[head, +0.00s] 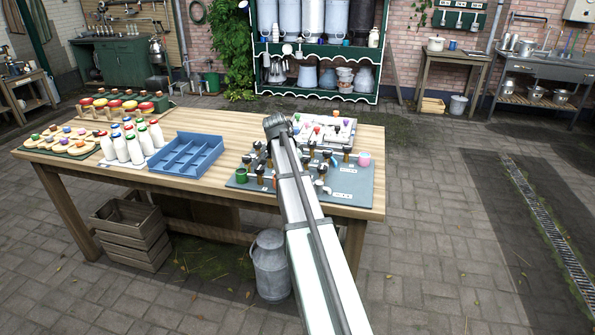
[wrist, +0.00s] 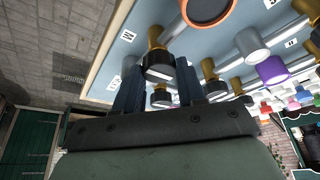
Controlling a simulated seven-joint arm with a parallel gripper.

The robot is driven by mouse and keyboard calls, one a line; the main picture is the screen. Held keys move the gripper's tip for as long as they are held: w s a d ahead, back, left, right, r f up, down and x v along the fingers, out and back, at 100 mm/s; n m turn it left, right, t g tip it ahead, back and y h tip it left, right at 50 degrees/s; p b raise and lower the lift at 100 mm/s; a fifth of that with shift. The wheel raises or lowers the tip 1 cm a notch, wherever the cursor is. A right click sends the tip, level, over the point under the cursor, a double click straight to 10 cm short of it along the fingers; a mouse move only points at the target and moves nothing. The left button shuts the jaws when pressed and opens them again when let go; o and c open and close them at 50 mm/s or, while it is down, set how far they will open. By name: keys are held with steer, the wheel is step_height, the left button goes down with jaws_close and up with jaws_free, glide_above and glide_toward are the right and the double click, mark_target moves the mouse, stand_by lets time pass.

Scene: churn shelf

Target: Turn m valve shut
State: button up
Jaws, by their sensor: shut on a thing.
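The m valve (wrist: 158,62) is a brass post with a round black knob, standing on the blue-grey board beside a white label (wrist: 127,36) that reads M. A pale mark shows on its knob. My gripper (wrist: 158,68) has its two dark blue fingers either side of this knob and is shut on it in the wrist view. In the head view the valve board (head: 350,190) lies at the table's front right, and my arm crosses it. My gripper and the m valve cannot be made out there.
Several other brass valves with black knobs (wrist: 162,96) stand close by. An orange-rimmed round vessel (wrist: 210,10) and a purple-capped piece (wrist: 271,69) are near. On the table (head: 210,200) are a blue divided tray (head: 187,155), white bottles (head: 134,148) and a white board of coloured pieces (head: 345,135).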

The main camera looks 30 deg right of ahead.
steer(key=shift+m, duration=0.3)
steer(key=o, duration=1)
steer(key=shift+o, duration=0.2)
steer(key=v, duration=1.4)
steer(key=shift+w, duration=0.15)
steer(key=shift+d+f, duration=0.1)
